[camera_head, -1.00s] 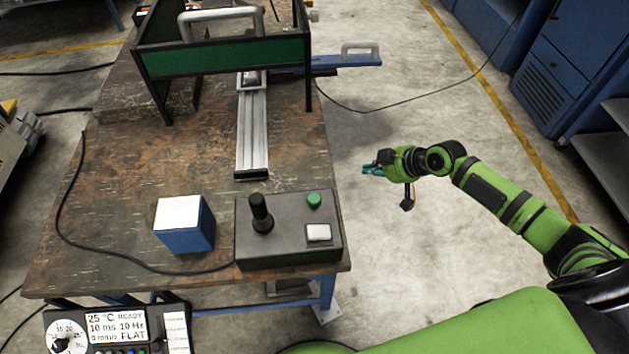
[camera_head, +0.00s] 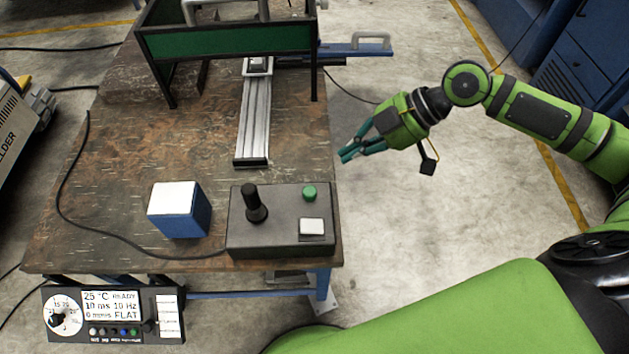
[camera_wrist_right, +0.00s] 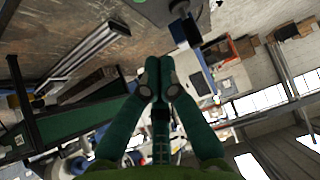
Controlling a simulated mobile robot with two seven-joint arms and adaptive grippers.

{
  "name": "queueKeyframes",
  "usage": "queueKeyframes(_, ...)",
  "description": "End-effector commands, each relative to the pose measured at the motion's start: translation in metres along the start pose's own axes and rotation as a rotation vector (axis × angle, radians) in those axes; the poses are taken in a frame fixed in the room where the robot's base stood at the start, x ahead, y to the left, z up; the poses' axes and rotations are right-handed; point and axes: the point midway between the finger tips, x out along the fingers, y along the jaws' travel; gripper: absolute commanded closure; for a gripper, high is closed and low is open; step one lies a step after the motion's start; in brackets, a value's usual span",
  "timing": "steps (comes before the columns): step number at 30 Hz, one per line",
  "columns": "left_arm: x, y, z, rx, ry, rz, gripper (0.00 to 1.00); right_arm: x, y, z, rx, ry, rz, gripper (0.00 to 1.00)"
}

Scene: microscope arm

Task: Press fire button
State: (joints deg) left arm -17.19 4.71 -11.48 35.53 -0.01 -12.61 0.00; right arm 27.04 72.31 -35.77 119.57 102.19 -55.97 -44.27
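A dark control box (camera_head: 240,226) lies at the near right corner of the workbench. It carries a black joystick (camera_head: 254,204), a round green button (camera_head: 309,193) and a white square button (camera_head: 311,226). No label tells which one is the fire button. My right gripper (camera_head: 343,156) is beyond the box and to its right, just off the bench's right edge, pointing left. Its teal fingers meet at the tips, empty; they also show together in the right wrist view (camera_wrist_right: 155,84). It touches no button. My left gripper is out of view.
A blue box with a white top (camera_head: 178,209) stands left of the control box. A metal rail (camera_head: 253,120) and a green-panelled frame (camera_head: 225,41) stand behind. A panel with a dial and display (camera_head: 112,316) hangs at the bench front. Right of the bench is open floor.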

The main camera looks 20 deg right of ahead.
Motion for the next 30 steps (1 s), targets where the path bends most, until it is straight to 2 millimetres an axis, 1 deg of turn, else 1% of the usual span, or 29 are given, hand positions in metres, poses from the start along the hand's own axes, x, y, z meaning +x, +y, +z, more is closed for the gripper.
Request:
queueKeyframes(2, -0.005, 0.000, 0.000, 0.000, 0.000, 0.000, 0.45, 0.007, 0.000, -0.002, 0.001, 0.004, -0.002, 1.00)
queueKeyframes(5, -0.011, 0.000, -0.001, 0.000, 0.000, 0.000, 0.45, 0.024, -0.001, -0.004, 0.001, 0.005, -0.004, 1.00)
queueKeyframes(15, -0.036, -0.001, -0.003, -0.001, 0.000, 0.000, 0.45, 0.096, -0.001, -0.004, 0.002, 0.004, -0.003, 1.00)
queueKeyframes(18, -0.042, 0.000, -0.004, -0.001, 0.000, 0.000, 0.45, 0.107, -0.001, 0.010, 0.006, -0.001, -0.001, 1.00)
queueKeyframes(21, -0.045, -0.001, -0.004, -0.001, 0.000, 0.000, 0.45, 0.116, 0.000, 0.019, 0.005, 0.000, 0.000, 1.00)
queueKeyframes(25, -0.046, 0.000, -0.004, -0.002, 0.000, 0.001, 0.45, 0.122, 0.000, 0.026, 0.003, 0.000, 0.000, 1.00)
queueKeyframes(30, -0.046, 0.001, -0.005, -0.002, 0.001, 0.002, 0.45, 0.124, 0.000, 0.028, 0.002, 0.000, 0.000, 1.00)
